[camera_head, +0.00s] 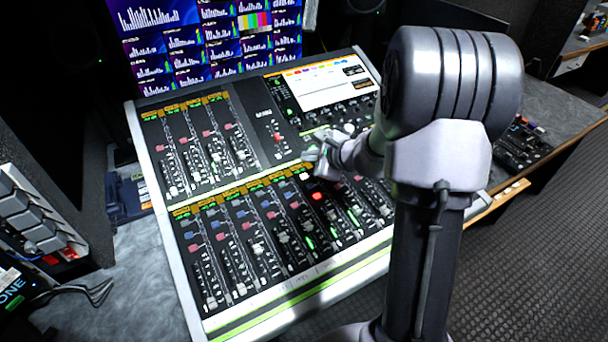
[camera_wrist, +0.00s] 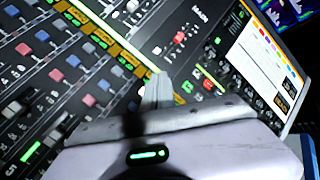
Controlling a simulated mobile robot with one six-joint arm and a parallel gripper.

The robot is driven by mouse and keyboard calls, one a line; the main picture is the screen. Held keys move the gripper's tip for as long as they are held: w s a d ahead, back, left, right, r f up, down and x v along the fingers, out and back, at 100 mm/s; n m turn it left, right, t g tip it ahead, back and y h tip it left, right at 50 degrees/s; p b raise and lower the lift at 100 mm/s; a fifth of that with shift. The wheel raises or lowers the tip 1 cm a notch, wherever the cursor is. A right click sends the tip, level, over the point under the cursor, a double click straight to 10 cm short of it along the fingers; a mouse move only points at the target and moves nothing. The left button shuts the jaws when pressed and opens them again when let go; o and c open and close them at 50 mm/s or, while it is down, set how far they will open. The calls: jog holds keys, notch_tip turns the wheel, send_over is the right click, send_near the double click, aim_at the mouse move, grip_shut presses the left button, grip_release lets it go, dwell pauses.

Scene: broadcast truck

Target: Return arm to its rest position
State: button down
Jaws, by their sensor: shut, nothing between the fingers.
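My gripper (camera_head: 312,158) is over the middle of a large mixing console (camera_head: 290,292), close above its panel. In the head view the arm comes in from the right and hides part of the console's right side. In the wrist view my gripper (camera_wrist: 158,88) points at the panel near the orange label strip, with its fingers together and nothing between them. Whether the fingertips touch the panel I cannot tell. Faders, coloured buttons and a lit red button (camera_head: 317,196) show around it. The console's bright screen (camera_head: 318,84) also shows in the wrist view (camera_wrist: 268,50).
A wall of monitors (camera_head: 205,40) stands behind the console. A small control panel (camera_head: 522,143) sits on the desk at right. A dark unit with grey keys (camera_head: 30,215) and cables are at left. Patterned floor (camera_head: 540,240) is open at the lower right.

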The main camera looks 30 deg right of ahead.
dwell(0.3)
jog(key=s+a+r+n+g+y, duration=0.2)
jog(key=s+a+r+n, duration=0.45)
jog(key=a, duration=0.45)
jog(key=s+a+r+n+g+y, duration=0.1)
jog(key=s+a+r+n+g, duration=0.1)
jog(key=s+a+r+n, duration=0.65)
jog(key=s+a+f+n+h, duration=0.1)
jog(key=s+n+h, duration=0.2)
jog(key=s, duration=1.2)
jog(key=shift+n+g, duration=0.4)
jog(key=shift+n, duration=0.5)
